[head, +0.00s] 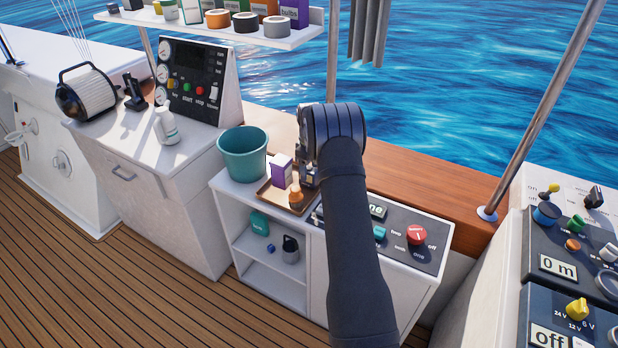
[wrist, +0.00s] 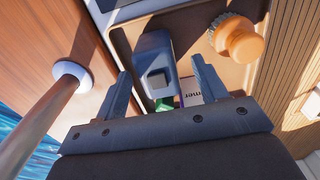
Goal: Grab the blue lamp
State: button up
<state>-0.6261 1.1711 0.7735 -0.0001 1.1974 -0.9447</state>
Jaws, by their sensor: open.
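My gripper (wrist: 160,68) is open, with one finger to each side of the lamp's lower part in the picture. I cannot tell whether either finger touches it. In the head view my gripper (head: 308,178) is over the right part of the tray (head: 268,197), and my arm and gripper hide most or all of the lamp there.
An orange knobbed thing (wrist: 238,40) and a purple-and-white box (wrist: 193,90) stand close by on the tray; the box is also in the head view (head: 281,171). A teal bucket (head: 243,153) stands left of the tray. A metal post (wrist: 50,110) rises beside my gripper.

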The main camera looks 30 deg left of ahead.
aim_at(309, 175)
notch_tip(309, 175, down, 4)
jog(key=shift+w+a+r, duration=0.1)
jog(key=shift+w+a, duration=0.05)
jog(key=shift+c, duration=0.4)
jog(key=c, duration=1.1)
